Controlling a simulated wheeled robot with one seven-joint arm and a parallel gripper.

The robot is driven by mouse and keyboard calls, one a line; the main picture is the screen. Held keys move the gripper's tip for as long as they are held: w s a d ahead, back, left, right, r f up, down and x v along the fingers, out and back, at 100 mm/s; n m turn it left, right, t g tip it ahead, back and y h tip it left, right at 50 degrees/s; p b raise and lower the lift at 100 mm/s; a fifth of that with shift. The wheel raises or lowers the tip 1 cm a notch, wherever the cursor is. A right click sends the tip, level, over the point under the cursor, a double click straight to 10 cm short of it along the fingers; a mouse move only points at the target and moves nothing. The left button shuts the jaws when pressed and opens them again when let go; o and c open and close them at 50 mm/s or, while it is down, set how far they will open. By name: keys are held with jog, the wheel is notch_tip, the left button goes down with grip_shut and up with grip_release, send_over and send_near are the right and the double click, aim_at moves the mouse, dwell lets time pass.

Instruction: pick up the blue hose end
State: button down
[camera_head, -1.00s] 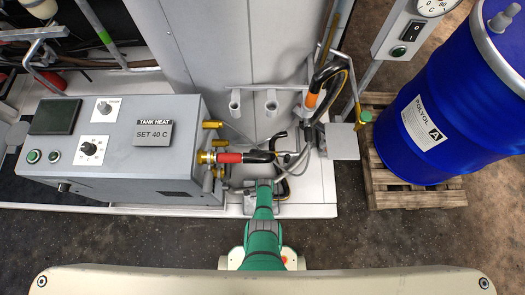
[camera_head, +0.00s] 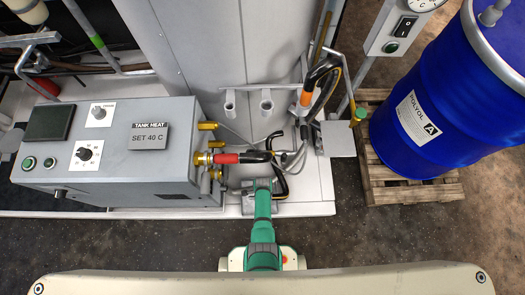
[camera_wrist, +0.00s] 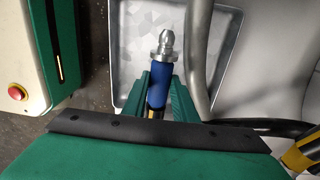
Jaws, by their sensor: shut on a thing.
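The blue hose end (camera_wrist: 159,82) has a blue sleeve and a silver nozzle tip, and it points up the picture in the wrist view. My gripper (camera_wrist: 158,97) is shut on it, with one green finger on each side of the sleeve. A yellow and black part shows just below the sleeve, before my gripper body hides the rest. In the head view my gripper (camera_head: 262,184) is low in front of the grey cabinet, and the blue hose end cannot be made out there.
A grey metal tray (camera_wrist: 127,60) lies under the hose end. A red hose end (camera_head: 228,158) sits at a brass port of the TANK HEAT box (camera_head: 110,175). An orange hose end (camera_head: 307,97) stands beside empty grey holders (camera_head: 266,104). A blue drum (camera_head: 440,95) stands on a pallet (camera_head: 415,190) at right.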

jog(key=s+d+r, duration=0.3)
jog(key=s+r, duration=0.6)
jog(key=s, duration=0.4)
jog(key=shift+d, duration=0.15)
jog(key=shift+w+r, duration=0.1)
dwell(0.7)
